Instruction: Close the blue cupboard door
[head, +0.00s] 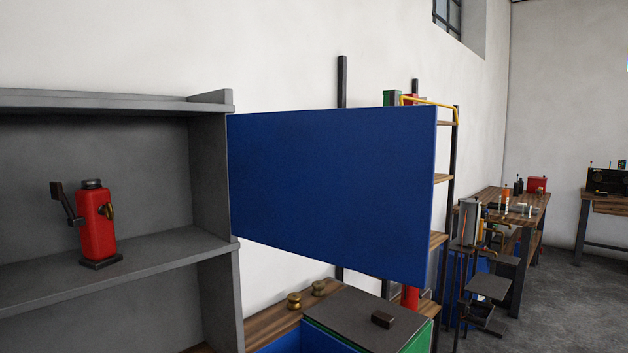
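The blue cupboard door (330,190) is a flat panel in the middle of the head view. It stands wide open, joined at its left edge to the right side wall of the grey cupboard (210,175). Its right edge is free and juts out to the right. The cupboard's upper compartment is exposed at the left. A red device (96,225) with a dark lever and a dark base stands on its shelf. No handle shows on the door face that I see. Neither of my grippers is in view.
Below the door is a box with a dark lid (362,318) and dark knob, on a wooden surface with two brass weights. A shelf rack (447,190) stands behind the door. Workbenches (515,205) and a stool (488,288) stand to the right. Grey floor (570,310) is free at far right.

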